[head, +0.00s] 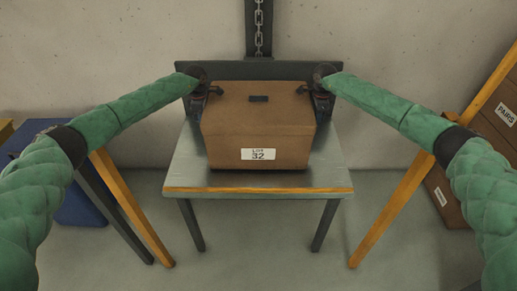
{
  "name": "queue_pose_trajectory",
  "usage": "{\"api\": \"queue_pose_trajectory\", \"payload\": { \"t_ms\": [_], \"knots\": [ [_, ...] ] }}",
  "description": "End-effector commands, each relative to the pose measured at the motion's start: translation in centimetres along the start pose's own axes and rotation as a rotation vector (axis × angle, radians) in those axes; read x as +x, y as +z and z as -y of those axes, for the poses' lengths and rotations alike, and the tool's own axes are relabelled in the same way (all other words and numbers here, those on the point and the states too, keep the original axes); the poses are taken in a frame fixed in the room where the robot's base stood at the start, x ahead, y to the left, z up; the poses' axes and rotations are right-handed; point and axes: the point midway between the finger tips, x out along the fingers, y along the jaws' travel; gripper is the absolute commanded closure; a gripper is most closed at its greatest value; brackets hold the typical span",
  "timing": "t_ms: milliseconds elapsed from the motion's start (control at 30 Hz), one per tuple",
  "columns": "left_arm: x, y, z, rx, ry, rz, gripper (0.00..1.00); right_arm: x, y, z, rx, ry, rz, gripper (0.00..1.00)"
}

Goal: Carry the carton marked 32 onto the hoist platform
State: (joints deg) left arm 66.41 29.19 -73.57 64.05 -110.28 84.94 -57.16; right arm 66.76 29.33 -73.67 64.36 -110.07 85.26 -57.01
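The brown carton with a white label reading "LOT 32" (259,125) rests on, or very close above, the grey metal platform (330,172) with a yellow front edge. My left gripper (213,91) is at the carton's upper left side. My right gripper (305,91) is at its upper right side. Both sit against or right beside the carton's top edges; the fingers are small and dark, so I cannot tell whether they are closed on it. A chain (259,30) on a dark mast rises behind the platform.
Brown cartons (490,160), one labelled "PAIRS", stand at the right. A blue bin (80,205) stands on the floor at the left. Yellow slanted posts flank the platform on both sides. The floor in front is clear.

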Motion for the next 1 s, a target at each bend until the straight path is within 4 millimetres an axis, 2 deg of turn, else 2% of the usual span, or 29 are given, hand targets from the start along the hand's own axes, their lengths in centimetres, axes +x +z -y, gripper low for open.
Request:
{"api": "queue_pose_trajectory", "payload": {
  "t_ms": [300, 333, 433, 1000],
  "knots": [
    [1.2, 0.1, 0.0, 0.001, 0.001, 0.002, 1.00, 1.2, 0.1, 0.0, 0.000, -0.001, 0.003, 1.00],
    [1.3, 0.1, 0.0, 0.001, 0.000, 0.002, 0.69, 1.3, 0.1, 0.0, 0.000, 0.000, 0.003, 0.69],
    [1.3, 0.1, 0.0, 0.001, 0.000, 0.001, 0.51, 1.3, 0.1, 0.0, 0.000, 0.000, 0.002, 0.51],
    [0.8, 0.0, -0.1, 0.000, 0.001, 0.000, 0.51, 1.3, 0.0, 0.0, 0.000, 0.000, 0.001, 0.51]
  ]
}}
